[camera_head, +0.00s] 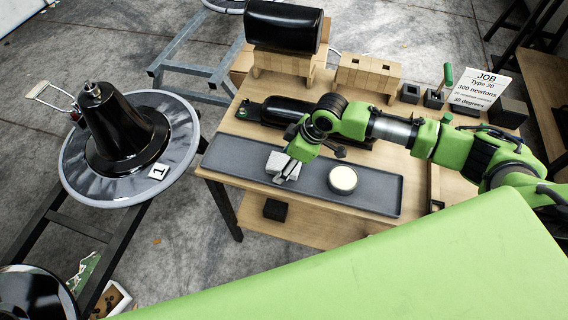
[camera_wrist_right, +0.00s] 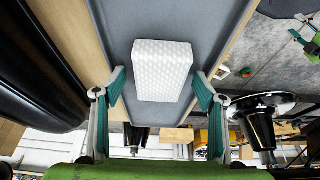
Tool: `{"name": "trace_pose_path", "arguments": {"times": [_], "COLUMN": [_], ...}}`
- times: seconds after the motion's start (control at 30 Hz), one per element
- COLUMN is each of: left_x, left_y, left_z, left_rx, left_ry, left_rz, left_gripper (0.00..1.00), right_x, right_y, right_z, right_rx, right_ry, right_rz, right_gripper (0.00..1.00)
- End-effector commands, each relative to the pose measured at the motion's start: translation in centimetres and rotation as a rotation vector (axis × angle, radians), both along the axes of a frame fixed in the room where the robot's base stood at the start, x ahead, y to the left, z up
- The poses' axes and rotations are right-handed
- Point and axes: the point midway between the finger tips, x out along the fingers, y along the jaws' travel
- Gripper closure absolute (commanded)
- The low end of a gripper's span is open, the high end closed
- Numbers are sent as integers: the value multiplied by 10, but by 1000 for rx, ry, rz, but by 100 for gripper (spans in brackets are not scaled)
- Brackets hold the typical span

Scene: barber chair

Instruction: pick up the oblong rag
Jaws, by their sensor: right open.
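The oblong rag (camera_wrist_right: 163,62) is a white, textured, folded block lying on the grey tray. In the head view it shows as a pale block (camera_head: 275,161) on the left half of the tray, partly covered by my right gripper. My right gripper (camera_wrist_right: 159,80) is open. In the right wrist view its two teal-padded fingers stand either side of the rag's near end, with gaps visible. In the head view this gripper (camera_head: 289,170) points down at the rag. My left gripper is out of view.
The grey tray (camera_head: 225,165) lies along the front of the wooden table. A round cream-coloured tin (camera_head: 343,180) stands on it, right of the rag. A black cylinder (camera_head: 280,110) lies behind the tray. A sign (camera_head: 481,90) stands at the back right.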

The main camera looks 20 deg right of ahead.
Motion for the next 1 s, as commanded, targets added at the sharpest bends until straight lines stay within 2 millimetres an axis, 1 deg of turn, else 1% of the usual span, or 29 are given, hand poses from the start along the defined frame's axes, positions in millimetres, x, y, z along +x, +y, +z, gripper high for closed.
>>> {"name": "trace_pose_path", "arguments": {"times": [0.13, 0.47, 0.5, 0.57, 0.6, 0.63, 1.0], "left_x": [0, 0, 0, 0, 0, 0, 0], "left_y": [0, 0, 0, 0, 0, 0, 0], "left_z": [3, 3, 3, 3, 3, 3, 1], "left_rx": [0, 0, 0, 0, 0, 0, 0], "left_ry": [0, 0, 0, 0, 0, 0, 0], "left_rz": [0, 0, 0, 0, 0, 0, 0], "left_gripper": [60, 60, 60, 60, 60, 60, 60], "right_x": [0, 0, 0, 0, 0, 0, -2], "right_y": [0, 0, 0, 0, 0, 0, 0], "right_z": [-2, -3, -3, -3, -3, -4, -5], "right_rx": [0, 0, 0, 0, -1, -1, -3], "right_ry": [0, 0, 0, 0, 1, 1, 5], "right_rz": [-1, 0, 0, 0, 0, -1, 1], "right_gripper": [35, 35, 46, 61, 72, 77, 77]}}
